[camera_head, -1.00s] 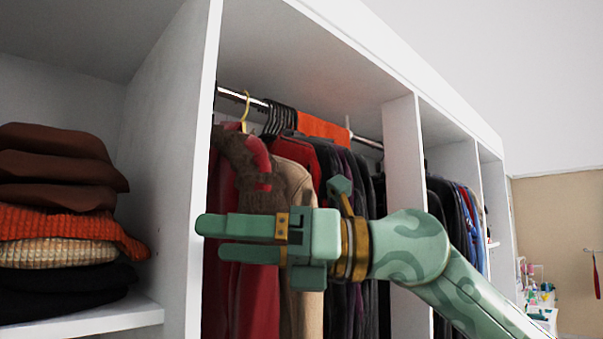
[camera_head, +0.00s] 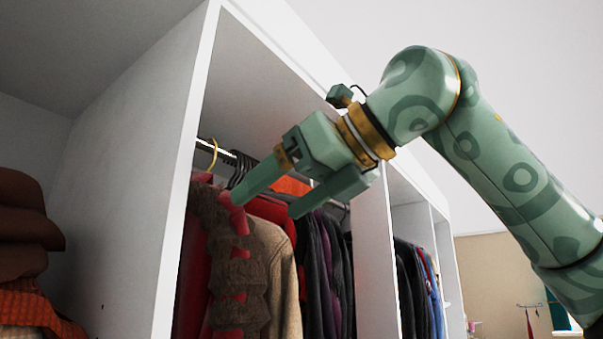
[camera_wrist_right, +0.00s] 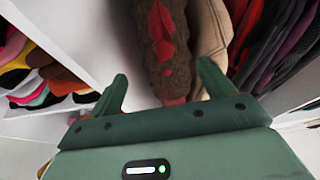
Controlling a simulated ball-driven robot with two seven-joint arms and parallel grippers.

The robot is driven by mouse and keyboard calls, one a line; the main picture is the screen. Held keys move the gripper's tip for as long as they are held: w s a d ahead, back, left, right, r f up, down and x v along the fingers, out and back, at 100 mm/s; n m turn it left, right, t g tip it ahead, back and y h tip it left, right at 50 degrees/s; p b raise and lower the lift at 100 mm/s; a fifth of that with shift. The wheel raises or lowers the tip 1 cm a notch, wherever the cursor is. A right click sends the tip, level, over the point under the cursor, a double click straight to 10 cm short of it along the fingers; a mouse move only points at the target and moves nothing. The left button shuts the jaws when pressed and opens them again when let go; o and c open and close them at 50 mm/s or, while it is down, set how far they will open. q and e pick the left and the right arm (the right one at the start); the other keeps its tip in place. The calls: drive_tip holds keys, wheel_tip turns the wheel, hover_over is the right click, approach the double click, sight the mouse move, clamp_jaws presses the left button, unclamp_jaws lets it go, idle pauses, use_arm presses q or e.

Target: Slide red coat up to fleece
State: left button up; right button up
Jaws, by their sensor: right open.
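A dark red coat (camera_head: 192,275) hangs at the left end of the rail, from a yellow hanger (camera_head: 212,152). A shaggy brown garment with red patches (camera_head: 230,275) hangs over its front and hides part of it. A tan, fleece-like coat (camera_head: 282,275) hangs just right of it; I cannot tell for sure which garment is the fleece. My right gripper (camera_head: 268,203) is open and empty, in front of the upper garments below the rail. In the right wrist view, its fingers (camera_wrist_right: 162,78) are spread with the brown garment (camera_wrist_right: 172,65) beyond them. My left gripper is not in view.
The white wardrobe divider (camera_head: 180,180) stands close left of the coats. Dark clothes (camera_head: 325,270) hang tightly to the right, up to another divider (camera_head: 372,250). Folded clothes (camera_head: 25,235) fill the left compartment. The rail (camera_head: 228,157) runs above.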

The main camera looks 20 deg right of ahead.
sight(248, 229)
drive_tip(key=x, duration=0.3)
drive_tip(key=d+p+x, duration=0.1)
drive_tip(key=x, duration=0.1)
drive_tip(key=shift+w, duration=0.45)
drive_tip(key=x, duration=0.2)
drive_tip(key=shift+w+f, duration=0.1)
drive_tip(key=shift+w, duration=0.3)
drive_tip(key=shift+w+a+f+p, duration=0.3)
drive_tip(key=shift+w+a, duration=0.05)
drive_tip(key=shift+a, duration=0.2)
drive_tip(key=shift+w+a+f+p, duration=0.3)
drive_tip(key=shift+w+a, duration=0.1)
drive_tip(key=shift+a, duration=0.15)
drive_tip(key=shift+w+a+f, duration=0.1)
drive_tip(key=shift+w+a, duration=0.1)
drive_tip(key=shift+a, duration=0.05)
drive_tip(key=shift+w+f, duration=0.15)
drive_tip(key=shift+w, duration=0.2)
drive_tip(key=shift+s+d, duration=0.1)
drive_tip(key=shift+c, duration=0.9)
drive_tip(key=shift+s, duration=0.1)
drive_tip(key=c, duration=1.2)
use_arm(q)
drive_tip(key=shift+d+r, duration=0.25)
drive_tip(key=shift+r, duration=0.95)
